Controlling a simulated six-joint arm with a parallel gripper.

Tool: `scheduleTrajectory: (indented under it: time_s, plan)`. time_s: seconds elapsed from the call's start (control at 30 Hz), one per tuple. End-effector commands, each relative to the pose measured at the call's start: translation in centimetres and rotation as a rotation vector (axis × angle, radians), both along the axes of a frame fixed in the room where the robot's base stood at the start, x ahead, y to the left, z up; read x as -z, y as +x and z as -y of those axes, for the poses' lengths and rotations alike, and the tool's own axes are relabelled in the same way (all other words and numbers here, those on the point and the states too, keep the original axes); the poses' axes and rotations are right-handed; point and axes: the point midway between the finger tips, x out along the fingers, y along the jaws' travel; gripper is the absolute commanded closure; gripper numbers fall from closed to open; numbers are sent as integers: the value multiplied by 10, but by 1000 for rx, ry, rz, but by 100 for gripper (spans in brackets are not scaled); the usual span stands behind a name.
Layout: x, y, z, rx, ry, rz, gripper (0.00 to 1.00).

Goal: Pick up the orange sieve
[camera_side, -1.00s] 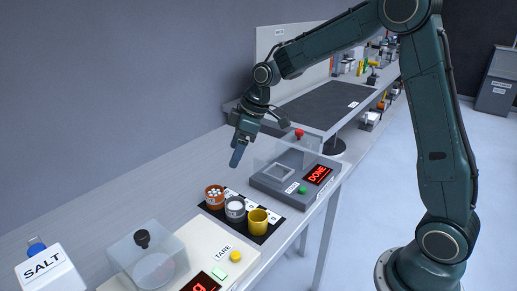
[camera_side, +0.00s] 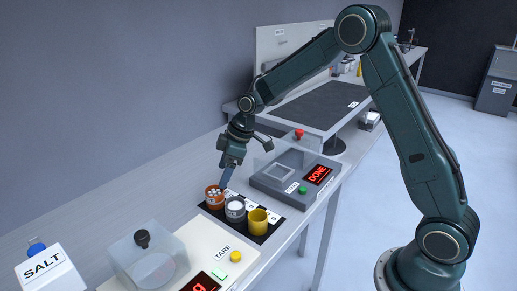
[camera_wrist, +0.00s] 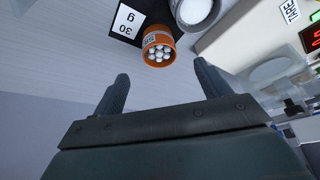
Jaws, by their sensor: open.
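The orange sieve (camera_side: 214,199) is a small round cup at the left end of the black mat, with several white balls showing in its top. In the wrist view the sieve (camera_wrist: 158,46) lies beyond the fingertips, between their lines. My gripper (camera_side: 227,175) is just above and beside the sieve in the side view. In the wrist view my gripper (camera_wrist: 160,72) has its two fingers spread wide with nothing between them. I cannot tell from the side view whether a finger touches the sieve.
A grey cup with white contents (camera_side: 235,209) and a yellow cup (camera_side: 258,221) stand close beside the sieve on the black mat (camera_side: 240,227). A grey machine reading DONE (camera_side: 319,175) is behind right. A scale with a clear cover (camera_side: 148,262) and a salt container (camera_side: 47,270) are in front.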

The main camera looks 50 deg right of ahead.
Motion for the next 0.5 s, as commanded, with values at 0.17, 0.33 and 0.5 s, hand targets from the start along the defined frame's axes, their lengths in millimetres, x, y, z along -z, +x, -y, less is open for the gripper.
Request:
scheduleTrajectory:
  time_s: [0.17, 0.33, 0.5]
  plan:
    - [23, 7, -7, -1, 0, 0, 24]
    - [32, 9, -10, -1, 0, 0, 24]
    - [33, 10, -10, -1, 0, 2, 24]
